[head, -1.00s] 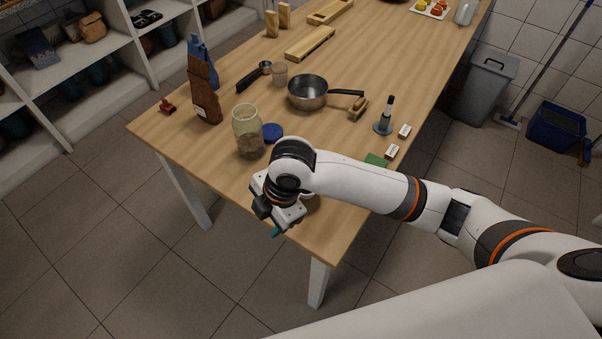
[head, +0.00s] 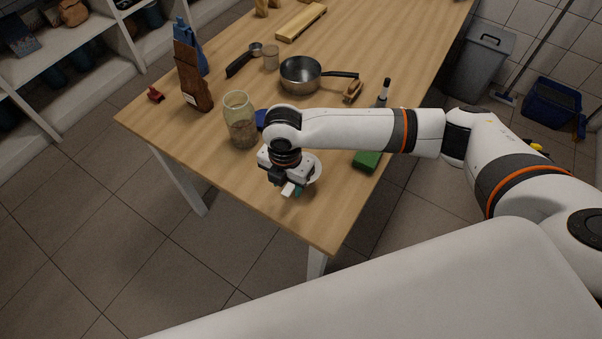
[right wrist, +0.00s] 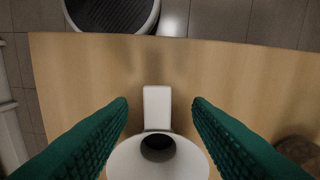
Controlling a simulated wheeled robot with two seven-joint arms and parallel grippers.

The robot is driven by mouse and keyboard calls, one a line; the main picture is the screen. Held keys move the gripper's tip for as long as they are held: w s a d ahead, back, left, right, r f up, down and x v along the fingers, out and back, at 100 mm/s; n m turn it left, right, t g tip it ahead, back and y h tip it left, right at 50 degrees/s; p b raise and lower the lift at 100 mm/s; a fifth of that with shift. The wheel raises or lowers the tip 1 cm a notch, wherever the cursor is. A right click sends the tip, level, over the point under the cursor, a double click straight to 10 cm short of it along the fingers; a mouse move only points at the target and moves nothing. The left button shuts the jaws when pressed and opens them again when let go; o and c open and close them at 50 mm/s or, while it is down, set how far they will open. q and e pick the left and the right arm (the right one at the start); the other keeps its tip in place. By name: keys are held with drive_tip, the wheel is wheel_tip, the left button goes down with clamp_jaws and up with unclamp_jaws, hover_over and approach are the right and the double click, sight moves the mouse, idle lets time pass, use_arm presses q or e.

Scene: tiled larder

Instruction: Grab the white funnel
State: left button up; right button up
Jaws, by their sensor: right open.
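The white funnel (head: 316,165) is on the wooden table near its front corner, partly hidden behind my right gripper in the head view. In the right wrist view the funnel (right wrist: 182,163) shows as a white round mouth with a dark hole and a flat white tab towards the table edge. My right gripper (head: 293,190) points down over it. Its green ribbed fingers (right wrist: 160,110) are spread apart, one on each side of the funnel's tab, with nothing gripped. My left gripper is out of view.
A green block (head: 367,161) lies to the right.

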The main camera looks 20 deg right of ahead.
sight(290, 187)
drive_tip(key=f, duration=0.4)
drive_tip(key=shift+w+d+f+p, duration=0.1)
drive_tip(key=shift+d+f+p, duration=0.2)
drive_tip(key=shift+f, duration=0.1)
clamp_jaws()
